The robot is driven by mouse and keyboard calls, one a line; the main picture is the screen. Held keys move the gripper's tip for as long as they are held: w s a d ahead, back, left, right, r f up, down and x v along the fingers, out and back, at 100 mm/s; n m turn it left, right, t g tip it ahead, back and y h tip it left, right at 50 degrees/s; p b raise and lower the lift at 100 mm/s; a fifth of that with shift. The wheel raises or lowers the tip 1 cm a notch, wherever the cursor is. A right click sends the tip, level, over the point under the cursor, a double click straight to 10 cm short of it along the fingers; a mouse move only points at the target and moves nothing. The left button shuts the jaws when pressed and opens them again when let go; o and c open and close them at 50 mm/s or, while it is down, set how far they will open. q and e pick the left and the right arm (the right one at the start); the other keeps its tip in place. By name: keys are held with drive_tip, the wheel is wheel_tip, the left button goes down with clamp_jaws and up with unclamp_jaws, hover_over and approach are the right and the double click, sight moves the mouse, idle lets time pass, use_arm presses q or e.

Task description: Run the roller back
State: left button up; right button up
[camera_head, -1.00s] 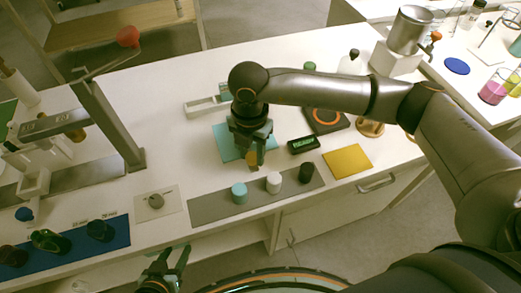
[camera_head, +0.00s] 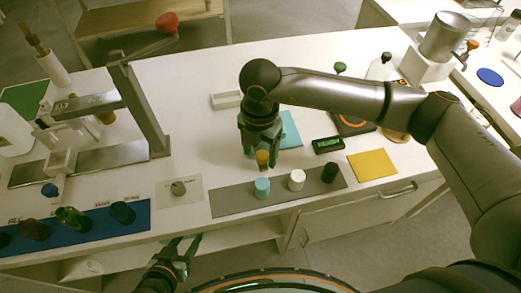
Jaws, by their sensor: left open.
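A bench device (camera_head: 140,110) with an upright grey post, a crank arm and a red knob (camera_head: 167,22) stands at the left. A grey flat rail (camera_head: 110,157) runs along its foot, with a white block (camera_head: 58,168) at the left part. I cannot tell which part is the roller. My left gripper (camera_head: 186,247) is open and empty below the table's front edge, well apart from the device.
A grey strip (camera_head: 225,201) holds a teal cap (camera_head: 262,187), a white cap (camera_head: 297,179) and a dark cap (camera_head: 330,172). A yellow pad (camera_head: 372,165) lies right.

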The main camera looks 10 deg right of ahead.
sight(260, 156)
drive_tip(key=shift+d, duration=0.1)
wheel_tip(260, 156, up, 12)
drive_tip(key=shift+r+p, duration=0.25)
drive_tip(key=shift+p, duration=0.05)
idle(0.7)
drive_tip(key=shift+s+f, duration=0.1)
